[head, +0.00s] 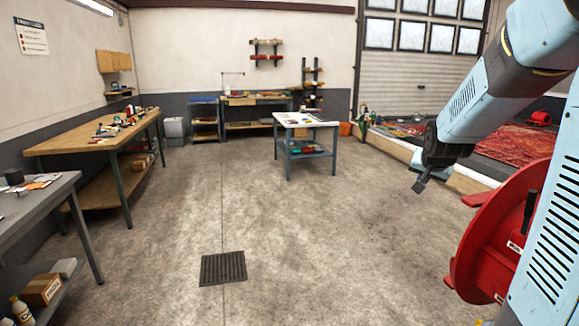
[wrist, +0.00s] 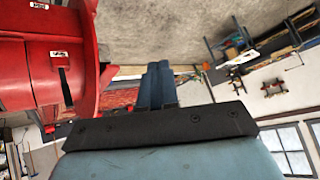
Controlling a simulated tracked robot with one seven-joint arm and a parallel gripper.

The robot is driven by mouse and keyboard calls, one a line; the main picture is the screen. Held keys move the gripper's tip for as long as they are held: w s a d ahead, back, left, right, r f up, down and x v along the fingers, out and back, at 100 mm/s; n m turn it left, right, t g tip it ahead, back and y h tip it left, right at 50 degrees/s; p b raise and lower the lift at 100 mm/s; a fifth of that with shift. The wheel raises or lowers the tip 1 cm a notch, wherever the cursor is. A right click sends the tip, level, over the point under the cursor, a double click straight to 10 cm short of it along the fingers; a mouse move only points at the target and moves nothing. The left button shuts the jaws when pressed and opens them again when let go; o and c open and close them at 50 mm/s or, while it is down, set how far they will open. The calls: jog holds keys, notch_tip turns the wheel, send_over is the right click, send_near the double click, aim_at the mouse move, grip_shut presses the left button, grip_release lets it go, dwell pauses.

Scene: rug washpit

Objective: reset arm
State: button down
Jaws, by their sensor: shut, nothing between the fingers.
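My arm comes in from the right side of the head view, pale blue with dark joints, and bends down to my gripper (head: 420,186). The gripper hangs in the air over the concrete floor, with nothing in its jaws. In the wrist view my gripper's dark fingers (wrist: 158,84) lie side by side, shut and empty. They touch no object that I can see. A big red rounded thing (head: 497,245) stands close below the arm at the right of the head view. It also fills the upper left of the wrist view (wrist: 45,70).
A wooden bench (head: 90,142) with tools and a grey table (head: 35,205) line the left. A white-topped trolley (head: 305,120) stands mid-room. A raised kerb (head: 460,180) edges the pit with a red rug (head: 515,148) at right. A drain grate (head: 222,268) breaks the open floor.

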jog(key=s+a+r+n+g, duration=0.1)
jog(key=s+a, duration=0.3)
jog(key=s, duration=0.6)
jog(key=s+a+r+n+g+y, duration=0.1)
jog(key=s+a+r+n, duration=0.1)
jog(key=s, duration=0.7)
jog(key=s+a+r+n+g+y, duration=0.1)
jog(key=s+a+n, duration=0.2)
jog(key=s+a, duration=0.4)
jog(key=s, duration=0.3)
jog(key=shift+s+r, duration=0.2)
jog(key=shift+s, duration=0.1)
